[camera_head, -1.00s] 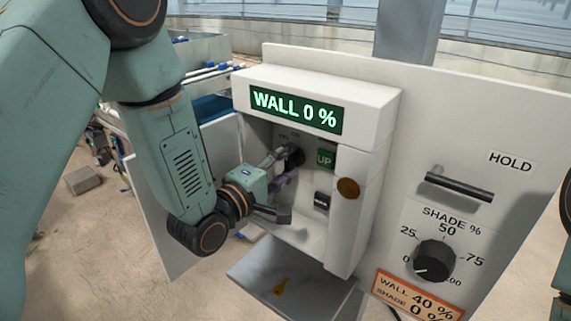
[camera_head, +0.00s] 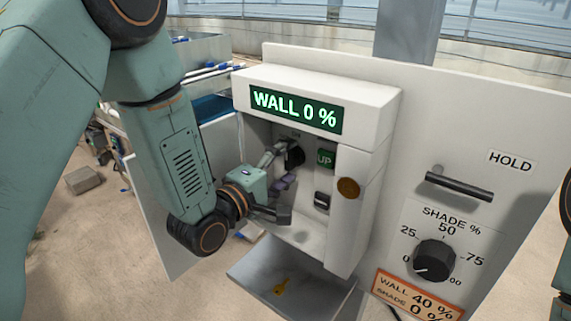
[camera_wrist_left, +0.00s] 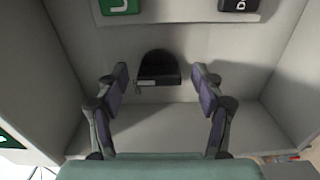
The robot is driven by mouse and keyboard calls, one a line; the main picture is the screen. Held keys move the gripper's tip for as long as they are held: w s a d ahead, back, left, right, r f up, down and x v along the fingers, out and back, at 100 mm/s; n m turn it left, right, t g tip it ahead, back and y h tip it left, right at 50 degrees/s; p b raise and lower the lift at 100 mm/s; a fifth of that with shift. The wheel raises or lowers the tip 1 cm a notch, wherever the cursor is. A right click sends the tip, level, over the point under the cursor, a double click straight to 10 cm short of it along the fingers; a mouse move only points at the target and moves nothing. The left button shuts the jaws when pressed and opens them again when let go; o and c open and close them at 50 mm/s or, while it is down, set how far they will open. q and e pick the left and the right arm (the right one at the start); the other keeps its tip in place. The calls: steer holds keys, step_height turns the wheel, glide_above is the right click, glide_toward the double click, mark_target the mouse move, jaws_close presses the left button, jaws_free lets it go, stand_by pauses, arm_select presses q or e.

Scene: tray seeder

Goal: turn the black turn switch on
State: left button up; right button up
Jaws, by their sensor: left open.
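The black turn switch (camera_head: 296,156) is on the back wall of the recessed box under the green display. In the left wrist view the switch (camera_wrist_left: 158,66) is a dark rounded knob with a pale mark at its lower left. My left gripper (camera_head: 278,184) reaches into the box from the left. It is open and empty. In the left wrist view its two fingers (camera_wrist_left: 160,80) stand apart, one on each side of the switch, with gaps between them and the knob. In the head view the upper finger partly covers the switch.
The display (camera_head: 296,110) reads WALL 0 %. A green UP button (camera_head: 325,158) and a dark button (camera_head: 322,201) sit right of the switch. The box's side walls are close around the hand. A shade dial (camera_head: 434,261) and a HOLD handle (camera_head: 459,186) are farther right.

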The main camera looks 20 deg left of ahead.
arm_select(q)
steer(key=v, duration=0.7)
steer(key=shift+s, duration=0.2)
steer(key=shift+s+a+r, duration=0.1)
steer(key=s+a+f+m+g+y, duration=0.1)
steer(key=s+f+m+g, duration=0.25)
steer(key=s+f, duration=0.4)
steer(key=s+f+m+g+y, duration=0.2)
steer(key=s+f+m+g, duration=0.15)
steer(key=f, duration=0.75)
steer(key=s+a+f+m+g+y, duration=0.1)
steer(key=s+f+m+g, duration=0.1)
steer(key=s+f+g, duration=0.5)
steer(key=s+a+f+m+g+y, duration=0.1)
steer(key=s+f+m+g, duration=0.1)
steer(key=s+f, duration=0.35)
steer(key=s+a+f+m+g+y, duration=0.1)
steer(key=s+f+m, duration=0.1)
steer(key=s, duration=0.6)
step_height(320, 180, down, 16)
steer(key=b, duration=1.7)
steer(key=shift+w+f, duration=0.2)
steer(key=shift+w, duration=0.05)
